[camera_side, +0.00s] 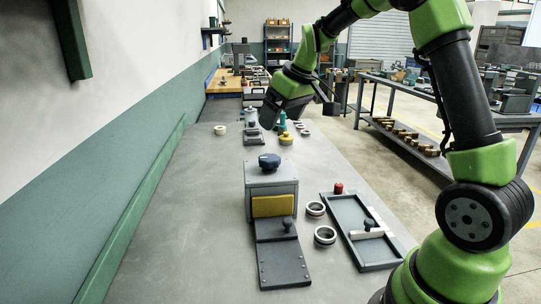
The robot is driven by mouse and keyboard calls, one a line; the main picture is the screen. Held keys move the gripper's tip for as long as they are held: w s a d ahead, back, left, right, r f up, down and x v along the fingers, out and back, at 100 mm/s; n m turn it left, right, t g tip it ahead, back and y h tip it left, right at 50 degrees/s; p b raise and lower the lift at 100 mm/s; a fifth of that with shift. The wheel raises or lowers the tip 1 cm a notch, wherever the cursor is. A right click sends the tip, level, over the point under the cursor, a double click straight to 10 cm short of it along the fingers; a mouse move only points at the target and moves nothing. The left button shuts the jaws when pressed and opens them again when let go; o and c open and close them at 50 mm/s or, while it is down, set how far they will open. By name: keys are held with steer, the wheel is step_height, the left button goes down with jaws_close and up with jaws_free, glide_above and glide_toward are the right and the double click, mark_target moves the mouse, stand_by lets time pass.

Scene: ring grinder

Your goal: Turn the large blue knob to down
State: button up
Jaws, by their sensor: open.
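The way the knob is turned is too small to tell. My gripper (268,122) is at the end of the green and black arm, beyond and above the knob, apart from it. It is open, with its fingers small and dark in this view, and I see nothing held in it.
A dark plate (283,262) with a small black knob lies in front of the machine. Small items stand farther back. The left bench top is clear.

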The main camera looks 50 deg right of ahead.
mark_target(269, 157)
steer(key=d+x, duration=0.1)
steer(key=x, duration=0.3)
steer(key=d+x, duration=0.1)
steer(key=x, duration=0.3)
steer(key=d+x, duration=0.1)
steer(key=x, duration=0.4)
steer(key=shift+f, duration=0.1)
steer(key=shift+c, duration=0.4)
steer(key=c, duration=0.8)
steer(key=shift+a, duration=0.1)
steer(key=shift+c, duration=0.2)
